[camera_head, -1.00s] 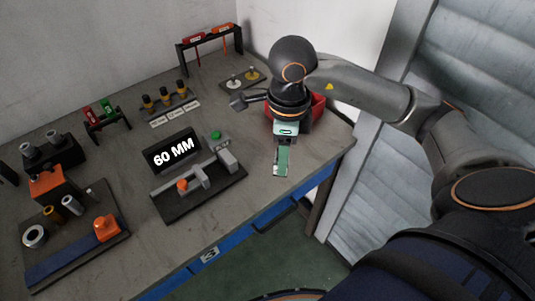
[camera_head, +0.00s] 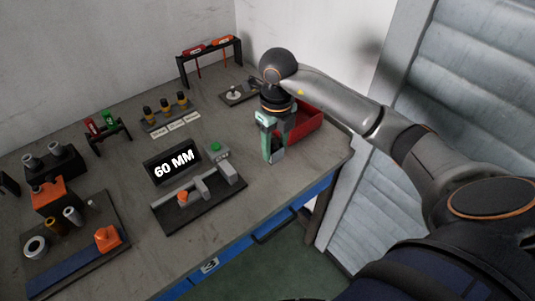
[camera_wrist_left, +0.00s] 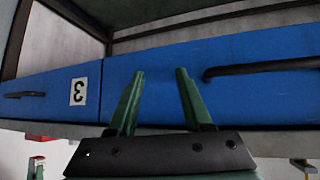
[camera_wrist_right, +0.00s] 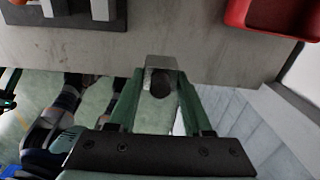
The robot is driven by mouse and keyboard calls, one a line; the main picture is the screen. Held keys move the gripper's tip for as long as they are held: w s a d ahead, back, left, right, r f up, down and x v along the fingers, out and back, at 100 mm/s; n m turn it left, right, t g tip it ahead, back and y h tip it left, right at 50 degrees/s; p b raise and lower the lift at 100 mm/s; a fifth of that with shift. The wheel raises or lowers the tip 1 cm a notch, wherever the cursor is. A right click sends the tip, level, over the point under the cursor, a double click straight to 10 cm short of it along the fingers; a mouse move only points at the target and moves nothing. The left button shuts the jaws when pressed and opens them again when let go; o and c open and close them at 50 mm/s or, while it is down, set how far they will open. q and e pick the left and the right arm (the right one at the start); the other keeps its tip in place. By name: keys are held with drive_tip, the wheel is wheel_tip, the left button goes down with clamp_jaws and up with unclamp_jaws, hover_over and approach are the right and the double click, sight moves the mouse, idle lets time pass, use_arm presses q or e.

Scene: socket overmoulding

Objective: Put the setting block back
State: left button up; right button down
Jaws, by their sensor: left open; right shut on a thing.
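My right gripper (camera_head: 268,140) is shut on a small grey metal block (camera_head: 277,155), which I take to be the setting block. In the right wrist view the block (camera_wrist_right: 153,64) sits between the fingertips (camera_wrist_right: 160,85), with a dark round hole or end facing the camera. In the head view it hangs near the bench's right front part, in front of the red bin; I cannot tell whether it touches the top. My left gripper (camera_wrist_left: 160,75) is open and empty, facing the bench's blue front; it does not show in the head view.
The measuring fixture (camera_head: 200,200) with the 60 MM display (camera_head: 172,165) stands left of the block. A red bin (camera_head: 308,124) is behind right. A labelled rack (camera_head: 170,118), a small plate (camera_head: 233,100) and a tool stand (camera_head: 210,60) are farther back. Bench space right of the fixture is clear.

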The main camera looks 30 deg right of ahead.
drive_tip(key=w+f, duration=0.1)
drive_tip(key=f, duration=0.1)
drive_tip(key=w+f, duration=0.1)
drive_tip(key=w, duration=0.1)
drive_tip(key=w+d+f, duration=0.1)
drive_tip(key=f, duration=0.1)
drive_tip(key=shift+w+f, duration=0.3)
drive_tip(key=shift+f, duration=0.05)
wheel_tip(320, 180, down, 2)
drive_tip(key=shift+f+p, duration=0.15)
drive_tip(key=shift+p, duration=0.3)
drive_tip(key=shift+f, duration=0.35)
drive_tip(key=shift+f, duration=0.2)
drive_tip(key=c, duration=0.8)
unclamp_jaws()
drive_tip(key=shift+f, duration=0.1)
drive_tip(key=o, duration=0.5)
drive_tip(key=shift+c, duration=0.2)
